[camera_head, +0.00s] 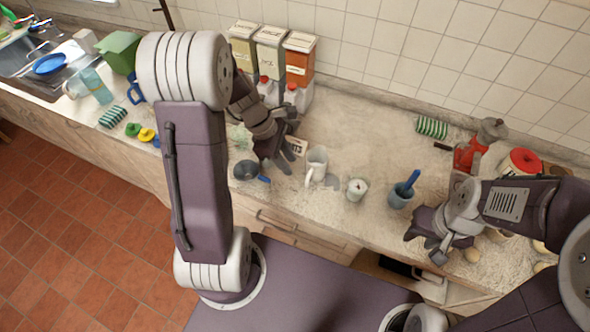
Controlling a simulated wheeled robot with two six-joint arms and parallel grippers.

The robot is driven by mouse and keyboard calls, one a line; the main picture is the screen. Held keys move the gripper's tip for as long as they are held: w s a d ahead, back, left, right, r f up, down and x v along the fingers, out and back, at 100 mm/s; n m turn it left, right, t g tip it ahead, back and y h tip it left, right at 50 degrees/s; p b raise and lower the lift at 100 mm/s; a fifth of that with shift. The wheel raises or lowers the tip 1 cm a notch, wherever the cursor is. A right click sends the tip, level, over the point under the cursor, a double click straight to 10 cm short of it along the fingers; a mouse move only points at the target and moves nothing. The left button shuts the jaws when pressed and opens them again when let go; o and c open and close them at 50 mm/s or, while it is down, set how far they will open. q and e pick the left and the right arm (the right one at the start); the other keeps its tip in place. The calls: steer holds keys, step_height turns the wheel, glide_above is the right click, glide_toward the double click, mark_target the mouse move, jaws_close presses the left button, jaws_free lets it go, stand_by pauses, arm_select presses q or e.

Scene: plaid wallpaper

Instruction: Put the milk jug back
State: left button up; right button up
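Two white jugs with red caps, one on the left (268,90) and one on the right (299,97), stand on the counter in front of the canisters. A white pitcher (316,164) with a handle stands nearer the front edge. I cannot tell which of these is the milk jug. My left gripper (277,162) points down over the counter, left of the pitcher and in front of the capped jugs. No jug shows in it, and its finger gap is unclear. My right gripper (432,246) is low at the counter's front edge on the right; its fingers are hard to make out.
Three canisters (270,50) stand against the tiled wall. A small dark pan (247,170), a white cup (356,189) and a blue-grey cup (399,195) with a blue utensil are near the front edge. The counter's back middle (370,120) is clear. A red-lidded pot (524,162) is at right.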

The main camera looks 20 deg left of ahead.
arm_select(q)
steer(key=s+d+f+m+y+b, duration=0.1)
steer(key=s+m, duration=0.3)
steer(key=m, duration=0.6)
steer(key=s+d+m+y+b, duration=0.1)
steer(key=s+m+y, duration=0.2)
steer(key=m, duration=0.6)
steer(key=shift+s+f+m, duration=0.35)
steer(key=shift+s+m, duration=0.05)
steer(key=shift+s, duration=0.8)
